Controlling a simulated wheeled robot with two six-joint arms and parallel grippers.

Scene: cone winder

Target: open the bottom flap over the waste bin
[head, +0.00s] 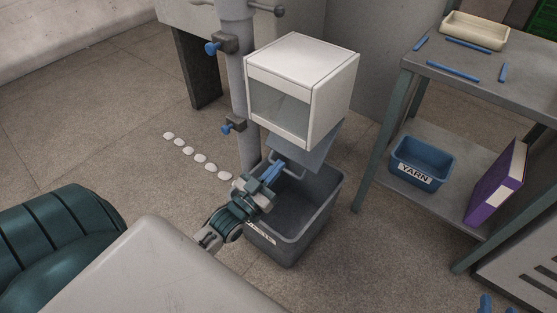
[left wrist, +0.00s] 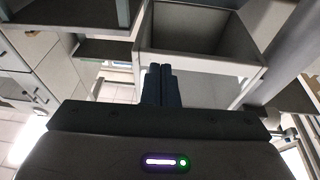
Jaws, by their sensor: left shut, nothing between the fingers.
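The white box (head: 305,85) with a clear front window is on the grey post, above the grey waste bin (head: 330,205). The grey-blue bottom flap (head: 312,148) hangs tilted down below the box, over the bin. A thin handle (head: 290,164) shows beneath it. My left gripper (head: 272,173) is shut and empty over the bin's near left rim, its tips close to the handle; I cannot tell if they touch. Its shut fingers (left wrist: 162,86) also show in the left wrist view, below a hollow pale box form. Two blue tips at the bottom right edge seem to be my right gripper (head: 496,305), mostly cut off.
The post (head: 238,80) with blue-knobbed clamps stands left of the box. A shelf table (head: 500,85) at right holds a cream tray (head: 474,32), a blue YARN bin (head: 420,163) and a purple box (head: 497,182). White discs (head: 200,159) lie on the floor.

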